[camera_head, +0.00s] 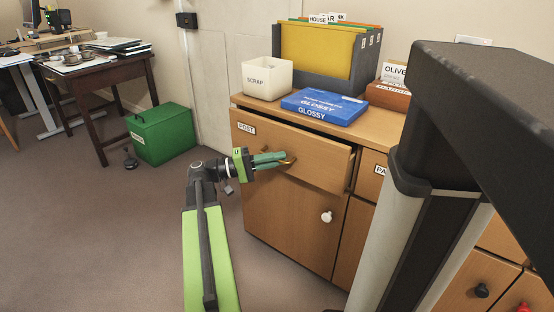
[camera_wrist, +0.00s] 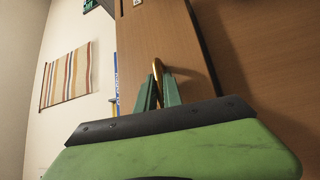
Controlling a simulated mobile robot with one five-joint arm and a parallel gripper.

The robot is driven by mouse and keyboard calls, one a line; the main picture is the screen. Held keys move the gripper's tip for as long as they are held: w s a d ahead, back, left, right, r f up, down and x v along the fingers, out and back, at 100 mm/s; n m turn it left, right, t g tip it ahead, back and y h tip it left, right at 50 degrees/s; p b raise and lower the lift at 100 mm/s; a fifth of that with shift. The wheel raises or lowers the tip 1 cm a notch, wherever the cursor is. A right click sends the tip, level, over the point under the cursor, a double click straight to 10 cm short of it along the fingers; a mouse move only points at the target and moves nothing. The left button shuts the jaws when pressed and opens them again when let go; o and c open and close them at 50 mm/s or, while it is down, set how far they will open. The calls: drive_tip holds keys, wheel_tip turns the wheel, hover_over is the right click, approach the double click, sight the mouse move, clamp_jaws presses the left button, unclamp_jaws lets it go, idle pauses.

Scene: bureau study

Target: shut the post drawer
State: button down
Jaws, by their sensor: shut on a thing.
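The post drawer (camera_head: 315,158) is at the top left of the wooden cabinet, with a "POST" label at its left end. It stands slightly out from the cabinet, and a dark gap shows at its right end. My gripper (camera_head: 287,159) is at the middle of the drawer front, its green fingers shut on the brass handle (camera_head: 291,160). In the wrist view the handle (camera_wrist: 158,68) shows between the two fingertips, in front of the drawer front (camera_wrist: 150,45). The drawer's inside is hidden.
A blue "GLOSSY" box (camera_head: 325,106), a white "SCRAP" bin (camera_head: 267,78) and a grey file holder (camera_head: 322,65) stand on the cabinet top. Below the drawer is a door with a white knob (camera_head: 327,216). A green box (camera_head: 162,134) stands on the floor at left.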

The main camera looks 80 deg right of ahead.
sight(285, 171)
drive_tip(key=shift+s+d, duration=0.6)
drive_tip(key=shift+d, duration=0.3)
drive_tip(key=shift+s+d, duration=0.55)
drive_tip(key=shift+d, duration=0.35)
drive_tip(key=c, duration=1.8)
unclamp_jaws()
drive_tip(key=shift+o, duration=0.2)
drive_tip(key=shift+d, duration=0.1)
drive_tip(key=b+v, duration=0.2)
drive_tip(key=v, duration=1.5)
drive_tip(key=shift+w, duration=0.3)
drive_tip(key=shift+f, duration=0.1)
